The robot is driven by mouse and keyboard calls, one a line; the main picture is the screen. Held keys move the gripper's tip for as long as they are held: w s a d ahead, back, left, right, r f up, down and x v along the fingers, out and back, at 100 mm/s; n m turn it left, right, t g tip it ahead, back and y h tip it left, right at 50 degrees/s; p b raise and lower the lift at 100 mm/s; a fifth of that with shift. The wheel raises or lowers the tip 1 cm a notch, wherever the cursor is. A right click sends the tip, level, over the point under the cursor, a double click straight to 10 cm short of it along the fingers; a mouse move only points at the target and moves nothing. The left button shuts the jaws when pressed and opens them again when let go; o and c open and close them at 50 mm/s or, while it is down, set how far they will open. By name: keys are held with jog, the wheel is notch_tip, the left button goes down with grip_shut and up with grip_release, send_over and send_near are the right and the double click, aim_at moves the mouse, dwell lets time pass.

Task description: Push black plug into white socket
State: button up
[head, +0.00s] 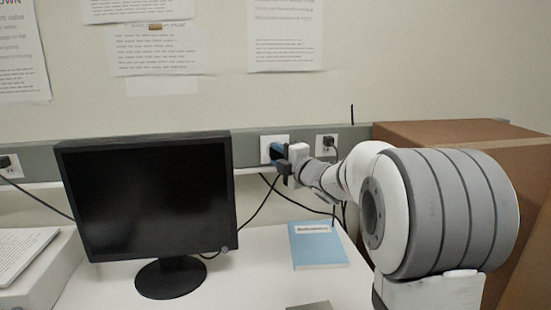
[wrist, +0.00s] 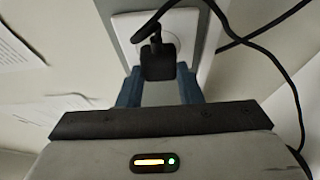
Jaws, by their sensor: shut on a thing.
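The black plug (wrist: 158,62) is between the two blue fingers of my gripper (wrist: 158,92) in the wrist view. Its black cable loops up from it. The white socket (wrist: 124,28) is on the wall right behind the plug, and the plug covers part of its face. In the head view the socket (head: 266,142) is on the grey wall strip, with my gripper (head: 277,152) in front of it, shut on the plug. I cannot tell whether the plug's prongs are in the socket; the plug's front is hidden.
A second outlet (head: 327,144) with a black plug is just right of the socket. A black monitor (head: 150,195) stands to the left. A blue booklet (head: 318,246) lies on the white desk (head: 255,275). A large brown box (head: 440,132) is on the right. Loose cables hang below the strip.

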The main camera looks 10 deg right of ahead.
jog(key=shift+w, duration=0.5)
dwell(0.3)
jog(key=o, duration=1)
jog(key=shift+s+d, duration=0.1)
jog(key=shift+s, duration=0.05)
jog(key=b+v, duration=0.1)
jog(key=v, duration=0.6)
jog(key=shift+s, duration=0.2)
